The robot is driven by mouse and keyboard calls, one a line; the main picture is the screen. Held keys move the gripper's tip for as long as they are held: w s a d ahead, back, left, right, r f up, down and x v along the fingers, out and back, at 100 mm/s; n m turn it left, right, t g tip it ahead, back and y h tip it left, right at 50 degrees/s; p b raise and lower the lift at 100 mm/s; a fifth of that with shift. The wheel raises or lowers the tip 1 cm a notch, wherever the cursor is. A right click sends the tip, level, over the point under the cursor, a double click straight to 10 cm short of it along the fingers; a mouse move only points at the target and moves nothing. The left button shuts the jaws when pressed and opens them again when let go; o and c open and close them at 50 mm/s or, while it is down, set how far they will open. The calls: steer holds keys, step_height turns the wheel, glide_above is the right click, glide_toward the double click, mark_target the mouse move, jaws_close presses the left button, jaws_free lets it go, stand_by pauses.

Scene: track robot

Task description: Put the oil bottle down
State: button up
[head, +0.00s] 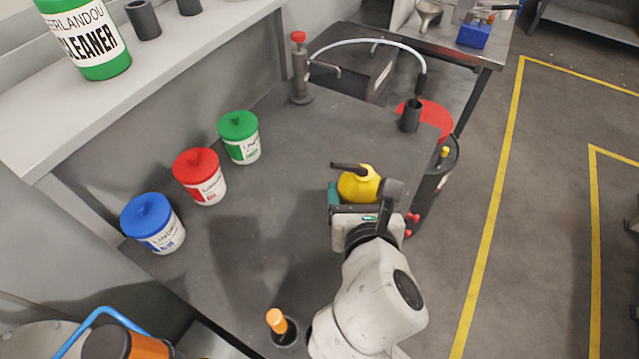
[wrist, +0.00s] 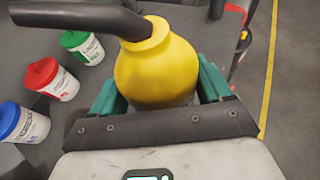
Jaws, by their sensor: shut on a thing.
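The oil bottle (head: 360,184) is yellow with a dark spout pointing left. It shows large in the wrist view (wrist: 158,68), upright between the green fingers of my gripper (wrist: 152,88). My gripper (head: 357,200) is shut on the bottle near the right edge of the dark workbench (head: 290,180). The bottle's base is hidden behind the gripper, so I cannot tell whether it touches the bench top.
Blue (head: 153,222), red (head: 200,176) and green (head: 239,137) lidded tubs stand along the bench's left side. A red-topped cylinder (head: 300,68) is at the back. A dark cup (head: 411,115) stands at the far right corner. An orange-handled tool (head: 277,321) stands in front. The bench middle is clear.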

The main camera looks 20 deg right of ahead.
steer(key=shift+w+d+f, duration=0.35)
steer(key=shift+w+f, duration=1.75)
steer(key=shift+w, duration=0.15)
steer(key=shift+w+d+f, duration=0.35)
steer(key=shift+w+f, duration=1.75)
steer(key=shift+w, duration=0.1)
steer(key=shift+w+d+f, duration=0.35)
steer(key=shift+w+f, duration=1.75)
steer(key=shift+w, duration=0.15)
steer(key=shift+f, duration=0.2)
steer(key=o, duration=1.4)
steer(key=shift+c, duration=0.2)
